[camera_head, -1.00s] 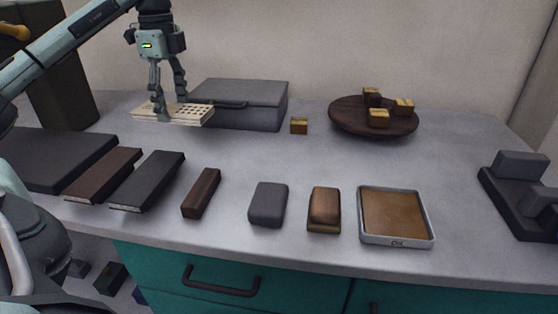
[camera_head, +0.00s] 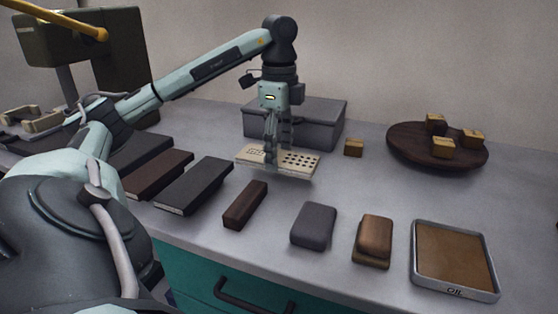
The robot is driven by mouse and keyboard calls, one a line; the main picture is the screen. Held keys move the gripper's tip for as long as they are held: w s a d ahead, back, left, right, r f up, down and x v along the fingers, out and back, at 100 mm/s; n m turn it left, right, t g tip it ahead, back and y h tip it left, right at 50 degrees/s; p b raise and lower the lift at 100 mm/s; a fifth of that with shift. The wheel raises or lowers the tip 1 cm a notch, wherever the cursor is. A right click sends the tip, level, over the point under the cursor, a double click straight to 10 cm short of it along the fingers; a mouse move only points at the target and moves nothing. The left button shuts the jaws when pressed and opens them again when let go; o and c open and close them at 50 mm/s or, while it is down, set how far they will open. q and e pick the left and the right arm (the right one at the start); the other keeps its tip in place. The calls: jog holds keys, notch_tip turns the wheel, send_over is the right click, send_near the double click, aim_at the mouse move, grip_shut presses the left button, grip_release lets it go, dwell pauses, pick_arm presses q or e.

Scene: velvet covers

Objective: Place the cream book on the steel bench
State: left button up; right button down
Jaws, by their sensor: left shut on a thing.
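The cream book (camera_head: 304,162) is a thin, pale slab with dark dots on its right part and lettering on its left. My left gripper (camera_head: 271,155) reaches down from above and is shut on the cream book near its middle. The book is roughly level, in front of the dark grey box, over the grey bench top (camera_head: 330,185). I cannot tell for sure whether it touches the top or hangs just above it. My right gripper is not in view.
Two dark books, brown (camera_head: 158,174) and black (camera_head: 195,186), lie to the left. A dark brown bar (camera_head: 245,205), a grey block (camera_head: 314,226), a brown brush-like block (camera_head: 373,240) and a tray (camera_head: 419,290) line the front. The grey box (camera_head: 315,121) and round board (camera_head: 405,148) stand behind.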

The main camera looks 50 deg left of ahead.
aim_at(279, 157)
pick_arm(q)
notch_tip(279, 157, down, 3)
jog(key=shift+s+a, duration=0.1)
jog(key=shift+f, duration=0.35)
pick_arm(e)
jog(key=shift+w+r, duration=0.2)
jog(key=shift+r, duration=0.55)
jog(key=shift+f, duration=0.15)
pick_arm(q)
jog(key=o, duration=0.8)
jog(key=shift+f+b, duration=0.15)
jog(key=shift+b, duration=0.15)
jog(key=shift+o, duration=0.9)
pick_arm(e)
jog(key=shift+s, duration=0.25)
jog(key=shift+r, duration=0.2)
